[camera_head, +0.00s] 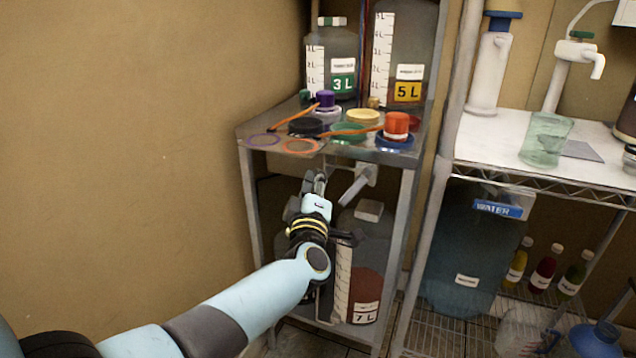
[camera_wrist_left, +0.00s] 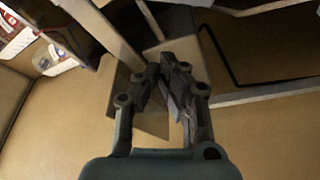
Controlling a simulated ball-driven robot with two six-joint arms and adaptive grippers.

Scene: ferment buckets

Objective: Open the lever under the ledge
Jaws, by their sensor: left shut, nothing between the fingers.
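The lever (camera_head: 354,188) is a pale grey handle under the ledge (camera_head: 262,128) of the narrow shelf unit. It slants down to the left from a small light mount (camera_head: 367,172). My left gripper (camera_head: 319,180) is just left of the lever, below the ledge, with a visible gap to it in the head view. Its fingers are shut and empty; they also show in the left wrist view (camera_wrist_left: 165,74), close to a pale block and a slanting bar. I cannot tell there whether they touch either. My right gripper is not in view.
Lids and rings lie on the ledge, with an orange cap (camera_head: 397,124) near its front edge. A 7 L jar (camera_head: 367,285) stands below the lever. A 3 L jar (camera_head: 343,60) and a 5 L jar (camera_head: 409,60) stand above. A white-topped rack (camera_head: 482,140) is at right.

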